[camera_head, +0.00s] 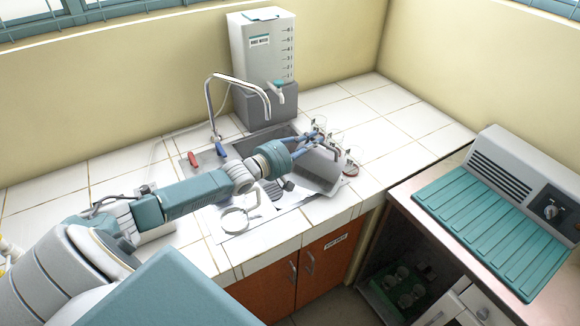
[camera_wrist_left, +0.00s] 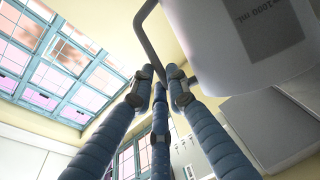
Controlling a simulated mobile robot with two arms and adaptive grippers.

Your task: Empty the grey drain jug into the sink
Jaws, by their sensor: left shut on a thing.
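The grey drain jug (camera_wrist_left: 230,45) fills the upper right of the left wrist view, with a printed volume label that reads upside down. My left gripper (camera_wrist_left: 160,85) is shut on its bent handle. In the head view, my left gripper (camera_head: 308,143) reaches over the sink (camera_head: 265,142), and the grey jug (camera_head: 318,170) shows just below and right of its fingers, apparently tilted. The jug's mouth and contents cannot be made out. The arm hides part of the basin. My right gripper is not in view.
A curved tap (camera_head: 240,79) rises behind the sink, beside a rinse water tank (camera_head: 264,52). Several small glass vessels, one a beaker (camera_head: 351,163), stand right of the gripper. The tiled counter (camera_head: 395,125) is free at the back right.

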